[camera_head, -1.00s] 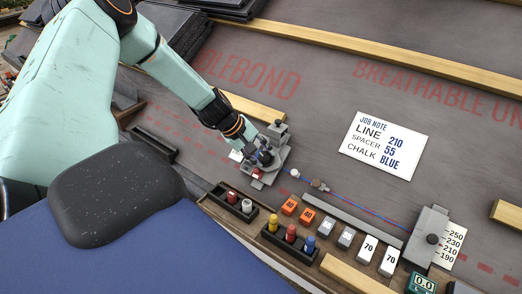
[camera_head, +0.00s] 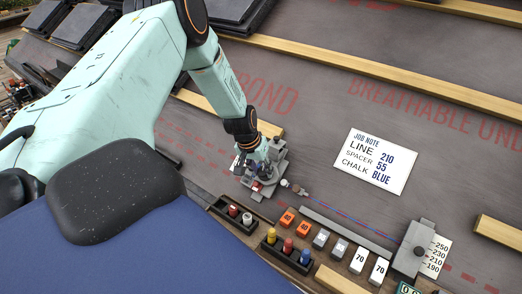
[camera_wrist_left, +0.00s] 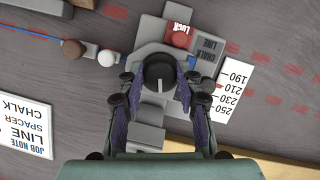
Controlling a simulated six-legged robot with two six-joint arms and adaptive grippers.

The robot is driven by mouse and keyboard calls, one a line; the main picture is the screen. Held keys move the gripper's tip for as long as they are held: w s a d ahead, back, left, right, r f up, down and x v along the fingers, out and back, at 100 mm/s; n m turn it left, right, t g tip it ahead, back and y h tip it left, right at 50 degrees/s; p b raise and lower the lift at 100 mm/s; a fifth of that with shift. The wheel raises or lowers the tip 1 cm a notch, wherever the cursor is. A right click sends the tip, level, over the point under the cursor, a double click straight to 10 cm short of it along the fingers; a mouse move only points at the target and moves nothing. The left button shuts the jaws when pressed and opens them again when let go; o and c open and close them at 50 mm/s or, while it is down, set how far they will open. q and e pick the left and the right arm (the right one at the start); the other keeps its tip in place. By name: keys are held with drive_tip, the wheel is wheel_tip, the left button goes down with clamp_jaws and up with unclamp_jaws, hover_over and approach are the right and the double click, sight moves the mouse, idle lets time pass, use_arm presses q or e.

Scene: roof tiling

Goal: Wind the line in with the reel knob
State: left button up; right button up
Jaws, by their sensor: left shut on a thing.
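The grey chalk line reel (camera_head: 279,158) lies on the dark roof sheet, with a red lock button (camera_wrist_left: 180,37) and a label in the left wrist view. Its dark round reel knob (camera_wrist_left: 159,72) has a pale pointer mark. My left gripper (camera_head: 262,172) comes down over the reel; in the left wrist view its fingers (camera_wrist_left: 159,80) flank the knob and are shut on it. The blue line (camera_head: 345,216) runs from the reel's side past a white piece (camera_head: 284,183) and a brown piece (camera_head: 298,189) to a grey end block (camera_head: 414,245). My right gripper is not in view.
A job note (camera_head: 375,162) reads line 210, spacer 55, chalk blue. A number card (camera_head: 436,256) lies by the end block. Orange, grey and white spacers (camera_head: 359,260) and a chalk bottle tray (camera_head: 271,248) line the front. Wooden battens (camera_head: 290,58) cross the roof.

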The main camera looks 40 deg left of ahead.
use_arm(q)
drive_tip(key=shift+w+m+y+p, duration=0.1)
drive_tip(key=shift+m+y+p, duration=0.4)
drive_tip(key=shift+m+p, duration=0.9)
drive_tip(key=o, duration=1.1)
drive_tip(key=v, duration=1.2)
drive_tip(key=shift+w, duration=0.1)
